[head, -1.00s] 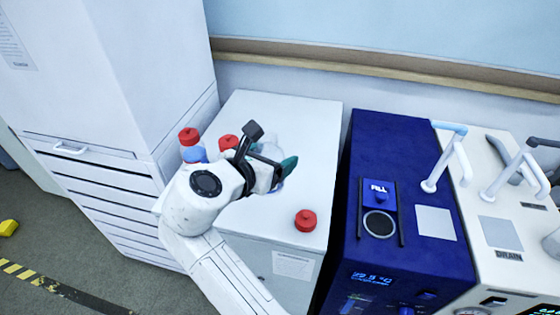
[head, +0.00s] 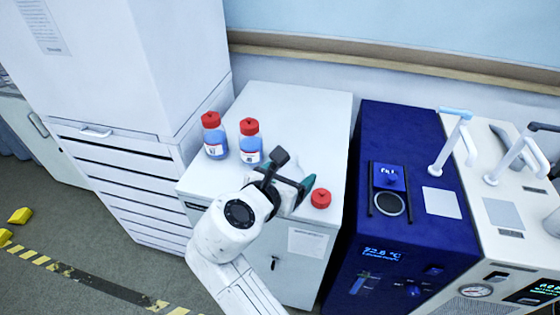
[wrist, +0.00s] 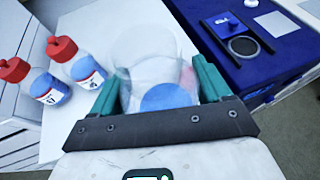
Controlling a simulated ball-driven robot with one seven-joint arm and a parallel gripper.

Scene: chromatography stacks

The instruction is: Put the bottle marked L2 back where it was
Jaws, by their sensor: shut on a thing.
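My gripper (head: 287,190) is shut on a clear, uncapped bottle (wrist: 145,50) with blue liquid low in it. The bottle fills the space between the green fingers in the wrist view. Its marking cannot be read, and my gripper mostly hides it in the head view. It is over the front part of the white cabinet top; whether it touches the surface I cannot tell. A loose red cap (head: 320,198) lies just right of my gripper. Two red-capped bottles with blue liquid, a left one (head: 214,138) and a right one (head: 250,143), stand upright farther back.
The white cabinet (head: 300,105) has bare top behind my gripper and right of the capped bottles. A dark blue unit (head: 385,125) with a round plate (head: 390,204) stands to the right, across a narrow gap. A tall white cabinet (head: 150,60) rises at left.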

